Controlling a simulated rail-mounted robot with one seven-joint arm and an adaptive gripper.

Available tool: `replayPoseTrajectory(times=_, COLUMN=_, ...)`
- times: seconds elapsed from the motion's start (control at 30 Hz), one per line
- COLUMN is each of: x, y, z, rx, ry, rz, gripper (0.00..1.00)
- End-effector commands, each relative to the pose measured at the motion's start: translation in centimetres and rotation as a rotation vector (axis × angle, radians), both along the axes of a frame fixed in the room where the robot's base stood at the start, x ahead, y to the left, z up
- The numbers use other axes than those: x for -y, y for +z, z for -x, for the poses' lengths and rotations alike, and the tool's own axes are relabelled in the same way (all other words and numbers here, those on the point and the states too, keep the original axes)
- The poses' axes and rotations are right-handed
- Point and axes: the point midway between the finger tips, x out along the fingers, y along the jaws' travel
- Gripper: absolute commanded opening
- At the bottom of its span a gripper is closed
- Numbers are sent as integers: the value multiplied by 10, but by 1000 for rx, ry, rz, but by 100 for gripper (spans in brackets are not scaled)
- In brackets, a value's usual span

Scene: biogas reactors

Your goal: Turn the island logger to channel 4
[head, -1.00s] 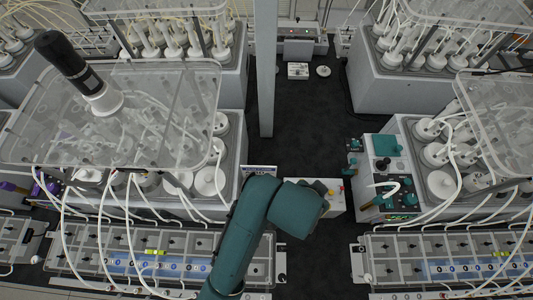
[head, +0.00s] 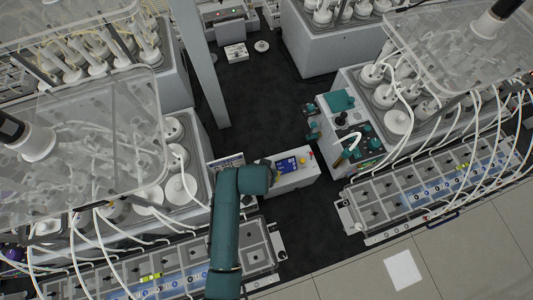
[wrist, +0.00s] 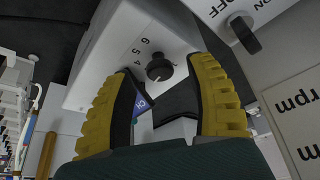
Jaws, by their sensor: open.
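A white box (wrist: 110,50) fills the upper middle of the wrist view. It carries a round black knob (wrist: 159,69) with printed numbers beside it, of which 4, 5 and 6 can be read. The knob's pointer direction is unclear. My gripper (wrist: 165,68) has its two yellow ribbed fingers spread, with the knob between the fingertips in the picture. I cannot tell whether they touch it.
An ON/OFF switch (wrist: 243,34) and a panel marked rpm (wrist: 297,105) lie close by on the right in the wrist view. In the head view, a console with a teal block (head: 341,101) stands to the right, and a grey post (head: 199,62) rises behind. Dark floor between is clear.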

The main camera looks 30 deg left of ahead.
Motion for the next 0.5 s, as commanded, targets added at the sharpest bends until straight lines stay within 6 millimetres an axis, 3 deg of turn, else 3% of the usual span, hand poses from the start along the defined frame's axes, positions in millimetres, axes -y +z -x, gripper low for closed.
replayPoseTrajectory(times=0.37, x=-1, y=-9, z=-4, rx=1, ry=0, rz=0, gripper=57)
replayPoseTrajectory(times=0.5, x=-1, y=-9, z=-4, rx=1, ry=0, rz=0, gripper=30)
